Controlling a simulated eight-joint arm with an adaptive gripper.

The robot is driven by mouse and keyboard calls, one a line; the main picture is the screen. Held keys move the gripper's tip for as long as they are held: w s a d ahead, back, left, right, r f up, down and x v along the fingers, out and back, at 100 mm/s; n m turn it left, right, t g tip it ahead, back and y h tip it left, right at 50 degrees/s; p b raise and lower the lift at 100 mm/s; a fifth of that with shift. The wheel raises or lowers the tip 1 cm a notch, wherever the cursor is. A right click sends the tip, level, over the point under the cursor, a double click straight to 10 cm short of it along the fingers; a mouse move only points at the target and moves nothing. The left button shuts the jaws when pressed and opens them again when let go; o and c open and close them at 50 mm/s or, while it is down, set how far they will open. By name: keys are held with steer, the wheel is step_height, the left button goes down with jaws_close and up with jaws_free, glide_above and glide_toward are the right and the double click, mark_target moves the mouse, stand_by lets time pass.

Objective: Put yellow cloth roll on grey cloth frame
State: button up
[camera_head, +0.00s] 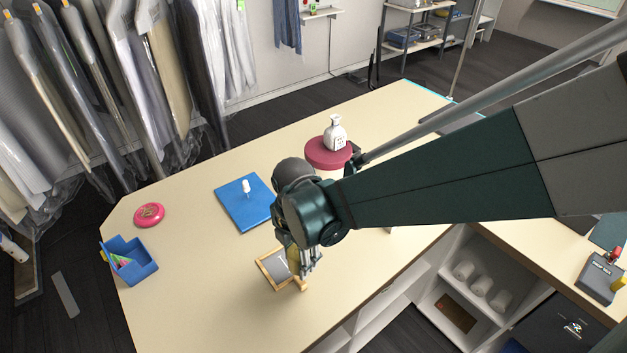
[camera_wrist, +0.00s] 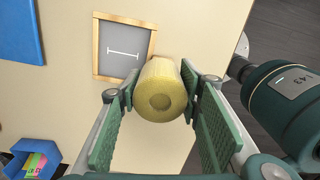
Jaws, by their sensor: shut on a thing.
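The yellow cloth roll (camera_wrist: 160,90) is between the green finger pads of my gripper (camera_wrist: 159,92) in the wrist view, with its hollow end facing the camera. My gripper is shut on it. In the head view my gripper (camera_head: 304,268) is over the right side of the grey cloth frame (camera_head: 264,272), and the roll is mostly hidden by my arm there. The frame has a wooden border and a grey panel with a white mark. In the wrist view the frame (camera_wrist: 97,50) lies flat on the table, just beyond the roll. I cannot tell the roll's height above the table.
A blue board (camera_head: 236,212) with a white peg lies behind the frame. A blue bin (camera_head: 138,268) and a pink round item (camera_head: 149,214) are at the left. A white bottle (camera_head: 335,134) stands on a red round stand (camera_head: 318,153). The table (camera_head: 190,310) is clear left of the frame.

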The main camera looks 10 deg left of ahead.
steer(key=shift+f, duration=1.05)
steer(key=shift+f, duration=2.1)
steer(key=shift+f+b, duration=0.15)
steer(key=shift+b, duration=0.2)
steer(key=o, duration=0.9)
steer(key=shift+r, duration=0.2)
steer(key=shift+r+p, duration=0.55)
steer(key=shift+r, duration=5.45)
